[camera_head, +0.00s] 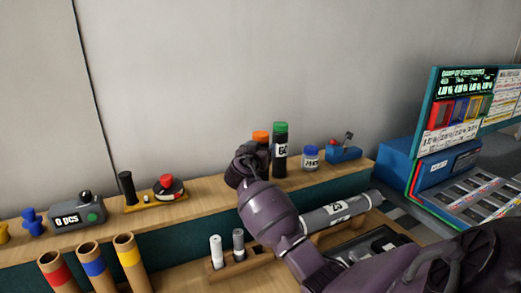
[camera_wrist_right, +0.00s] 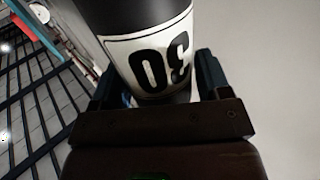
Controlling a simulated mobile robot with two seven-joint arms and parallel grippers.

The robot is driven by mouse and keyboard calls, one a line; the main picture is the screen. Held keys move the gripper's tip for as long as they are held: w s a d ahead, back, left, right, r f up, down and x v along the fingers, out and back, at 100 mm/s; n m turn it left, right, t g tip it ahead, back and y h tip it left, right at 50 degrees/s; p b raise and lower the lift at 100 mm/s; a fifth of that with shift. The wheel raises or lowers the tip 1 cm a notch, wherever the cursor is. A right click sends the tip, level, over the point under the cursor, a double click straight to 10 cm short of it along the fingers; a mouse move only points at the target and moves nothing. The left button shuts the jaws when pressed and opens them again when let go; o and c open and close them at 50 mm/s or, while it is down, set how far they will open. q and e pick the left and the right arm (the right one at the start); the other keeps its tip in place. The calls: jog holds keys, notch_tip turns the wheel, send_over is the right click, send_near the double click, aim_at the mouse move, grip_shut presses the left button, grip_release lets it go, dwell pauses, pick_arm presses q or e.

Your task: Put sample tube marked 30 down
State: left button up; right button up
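A dark tube with a white label marked 30 (camera_wrist_right: 160,55) is between the two fingers of my right gripper (camera_wrist_right: 158,80) in the right wrist view. The label reads upside down there. Both fingers lie very close to its sides, and I cannot tell whether they press on it. In the head view my right gripper (camera_head: 250,160) is at the back shelf, and an orange cap (camera_head: 261,136) shows just behind it. The body below that cap is mostly hidden, so I cannot see whether it rests on the shelf. My left gripper is not in view.
A green-capped dark tube (camera_head: 280,150) stands close at the right of my gripper. A blue-lidded jar (camera_head: 311,158) and a blue device (camera_head: 344,151) stand farther right. A grey roll marked 25 (camera_head: 337,211) lies in front.

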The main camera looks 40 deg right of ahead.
jog(key=shift+o, duration=1)
jog(key=shift+a+r, duration=0.1)
jog(key=shift+r, duration=0.1)
jog(key=b+v, duration=0.1)
jog(key=v, duration=1)
jog(key=shift+s+a, duration=0.3)
